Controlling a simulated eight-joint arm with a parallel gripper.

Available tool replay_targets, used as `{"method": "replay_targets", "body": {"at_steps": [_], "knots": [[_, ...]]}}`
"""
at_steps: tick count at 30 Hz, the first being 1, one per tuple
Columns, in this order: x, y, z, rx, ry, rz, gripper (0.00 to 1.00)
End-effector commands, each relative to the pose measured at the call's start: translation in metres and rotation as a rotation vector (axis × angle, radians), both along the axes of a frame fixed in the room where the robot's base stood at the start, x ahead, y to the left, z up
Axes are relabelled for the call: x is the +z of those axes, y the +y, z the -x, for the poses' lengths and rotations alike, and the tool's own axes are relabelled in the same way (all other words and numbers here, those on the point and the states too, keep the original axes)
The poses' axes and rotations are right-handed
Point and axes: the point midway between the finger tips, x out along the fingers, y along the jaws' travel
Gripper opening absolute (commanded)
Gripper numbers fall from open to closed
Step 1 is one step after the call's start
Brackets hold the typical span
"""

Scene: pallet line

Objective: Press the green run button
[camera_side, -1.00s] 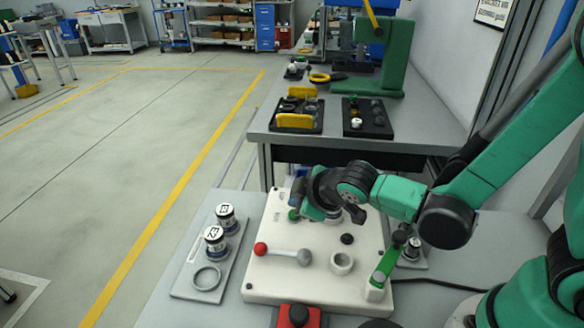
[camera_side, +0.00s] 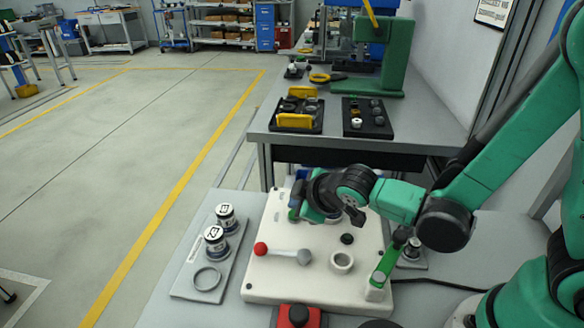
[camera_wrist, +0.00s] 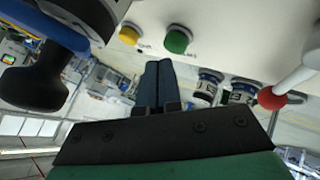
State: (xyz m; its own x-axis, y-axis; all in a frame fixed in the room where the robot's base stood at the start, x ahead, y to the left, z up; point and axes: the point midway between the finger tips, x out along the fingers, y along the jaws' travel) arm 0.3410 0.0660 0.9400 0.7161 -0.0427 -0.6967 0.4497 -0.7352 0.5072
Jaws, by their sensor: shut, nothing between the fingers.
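The green run button (camera_wrist: 178,39) sits on the white panel in the wrist view, at the top, to the right of a yellow button (camera_wrist: 129,33). My gripper (camera_wrist: 155,68) is shut and empty, its two dark fingers side by side. In the picture the fingertips lie below and between the two buttons, with a gap to the green one. In the side view my gripper (camera_side: 295,208) is low over the far left part of the white panel (camera_side: 262,278). There the fingers and wrist largely hide the green button, and I cannot tell whether they touch it.
A lever with a red knob (camera_side: 261,249), a white ring (camera_side: 342,262) and a black knob (camera_side: 347,239) stand on the panel. A grey plate (camera_side: 190,290) with two labelled cylinders lies to its left.

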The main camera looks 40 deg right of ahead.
Motion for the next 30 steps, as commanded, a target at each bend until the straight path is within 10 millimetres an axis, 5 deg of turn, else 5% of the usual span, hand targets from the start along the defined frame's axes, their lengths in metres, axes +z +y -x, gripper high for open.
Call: {"method": "replay_targets", "body": {"at_steps": [30], "knots": [[0.0051,0.0,0.0,0.0,0.0,0.0,0.0]]}}
